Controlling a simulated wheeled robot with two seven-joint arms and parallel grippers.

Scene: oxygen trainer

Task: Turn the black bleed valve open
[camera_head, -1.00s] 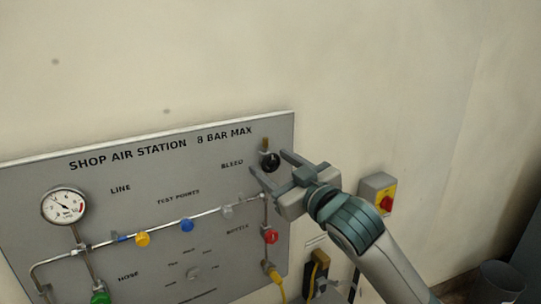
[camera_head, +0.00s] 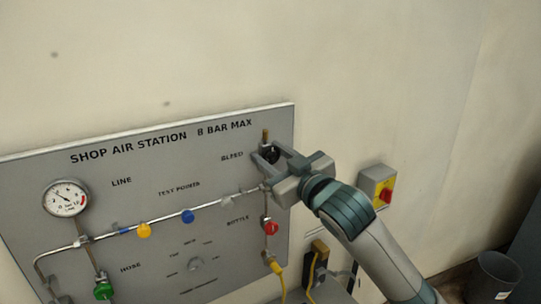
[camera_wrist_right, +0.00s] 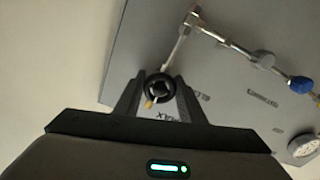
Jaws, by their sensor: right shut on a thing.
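The black bleed valve (camera_head: 271,154) is a round knob at the upper right of the grey panel, beside the word BLEED. My right gripper (camera_head: 265,160) is at the valve, its two fingers on either side of the knob and shut on it. In the right wrist view the black knob (camera_wrist_right: 160,87) sits between the fingertips of the right gripper (camera_wrist_right: 158,92), with a brass fitting just below it. The fingers hide part of the knob in the head view. My left gripper is not in view.
The grey panel (camera_head: 130,205) carries a gauge (camera_head: 66,198), a yellow knob (camera_head: 144,230), a blue knob (camera_head: 188,216), a red knob (camera_head: 271,228) and a green knob (camera_head: 103,291). A yellow switch box with a red knob (camera_head: 385,195) is on the wall at right.

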